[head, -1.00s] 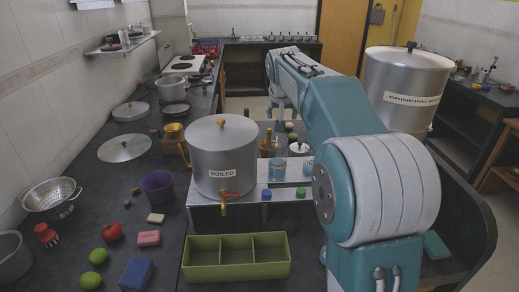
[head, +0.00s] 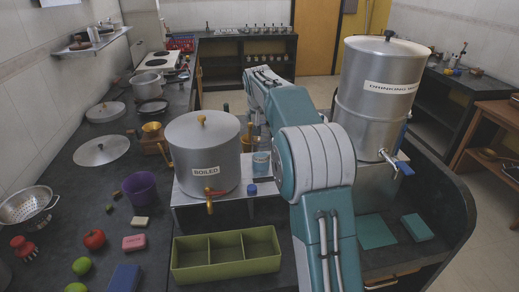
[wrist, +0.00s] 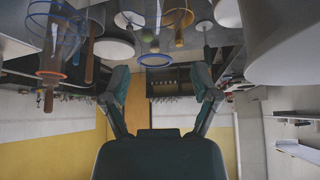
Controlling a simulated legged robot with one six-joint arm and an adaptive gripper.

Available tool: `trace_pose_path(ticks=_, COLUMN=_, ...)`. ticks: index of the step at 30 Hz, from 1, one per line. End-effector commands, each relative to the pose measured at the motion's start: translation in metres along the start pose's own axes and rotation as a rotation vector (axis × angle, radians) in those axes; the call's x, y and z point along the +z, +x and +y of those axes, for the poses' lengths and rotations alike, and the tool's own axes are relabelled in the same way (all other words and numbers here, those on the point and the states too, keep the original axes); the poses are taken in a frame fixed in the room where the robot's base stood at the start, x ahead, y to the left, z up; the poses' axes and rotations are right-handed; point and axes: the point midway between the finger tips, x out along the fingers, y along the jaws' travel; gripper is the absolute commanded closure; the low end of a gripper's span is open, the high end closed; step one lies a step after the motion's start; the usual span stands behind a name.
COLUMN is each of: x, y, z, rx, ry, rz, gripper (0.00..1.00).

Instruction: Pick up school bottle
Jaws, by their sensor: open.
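No bottle can be named as the school bottle with certainty. A clear bluish vessel (head: 261,163) stands beside the steel canister marked BOILED (head: 203,153) in the head view, close to my arm. A small blue-capped item (head: 251,189) is in front of it. In the wrist view, which looks upside down, a clear vessel with blue rims (wrist: 52,28) is at the upper left, holding brown-handled items. My gripper (wrist: 161,72) is open, with nothing between its two fingers. In the head view my gripper is hidden behind my arm.
A steel DRINKING WATER canister (head: 375,90) with a tap stands right of my arm. A green three-part tray (head: 225,255) lies in front. A purple cup (head: 141,187), tomato (head: 94,239) and colander (head: 26,206) are left. Dark counter shows between them.

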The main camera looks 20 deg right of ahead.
Motion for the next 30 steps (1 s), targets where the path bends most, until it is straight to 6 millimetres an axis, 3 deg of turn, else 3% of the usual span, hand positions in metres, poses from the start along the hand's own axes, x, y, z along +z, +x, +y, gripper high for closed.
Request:
trace_pose_path(ticks=3, x=0.0001, y=0.0134, z=0.0008, rx=0.000, ry=0.001, rz=0.000, gripper=0.22)
trace_pose_path(ticks=11, x=0.0001, y=0.0155, z=-0.0002, rx=0.000, ry=0.000, rz=0.002, gripper=0.22)
trace_pose_path(ticks=16, x=0.0003, y=0.0156, z=-0.0002, rx=0.000, ry=0.000, rz=0.001, gripper=0.94)
trace_pose_path(ticks=17, x=0.0003, y=0.0157, z=-0.0002, rx=0.000, ry=0.000, rz=0.001, gripper=1.00)
trace_pose_path(ticks=30, x=-0.0012, y=0.0136, z=-0.0001, rx=0.000, ry=0.000, rz=0.000, gripper=1.00)
